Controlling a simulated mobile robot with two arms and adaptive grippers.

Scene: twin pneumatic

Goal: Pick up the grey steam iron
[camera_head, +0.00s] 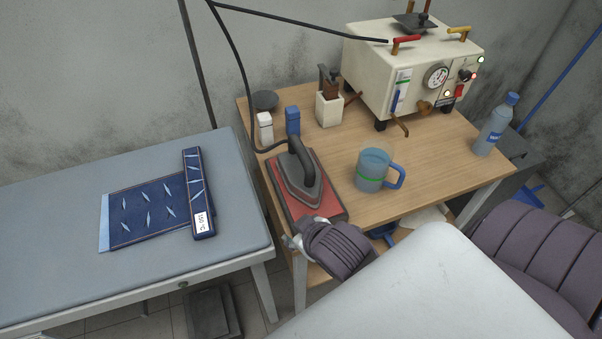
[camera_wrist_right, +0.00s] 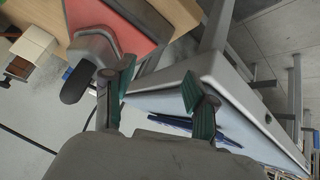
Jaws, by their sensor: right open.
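The grey steam iron (camera_head: 300,185) rests on a red pad (camera_head: 283,203) at the left front of the wooden table. Its dark handle arches over its back, with a black hose attached. My right gripper (camera_head: 296,243) is just in front of the pad's near edge, mostly hidden behind its own dark ribbed wrist. In the right wrist view my right gripper (camera_wrist_right: 156,100) is open with nothing between its green-padded fingers. The iron (camera_wrist_right: 97,47) shows at upper left there, close to the left finger; I cannot tell whether they touch. My left gripper is not in view.
A blue mug (camera_head: 372,168) stands right of the iron. Behind are a white bottle (camera_head: 265,128), a blue bottle (camera_head: 292,121) and a cream steam generator (camera_head: 400,70). A water bottle (camera_head: 495,125) stands at right. The ironing table (camera_head: 60,220) with folded denim (camera_head: 150,213) is left.

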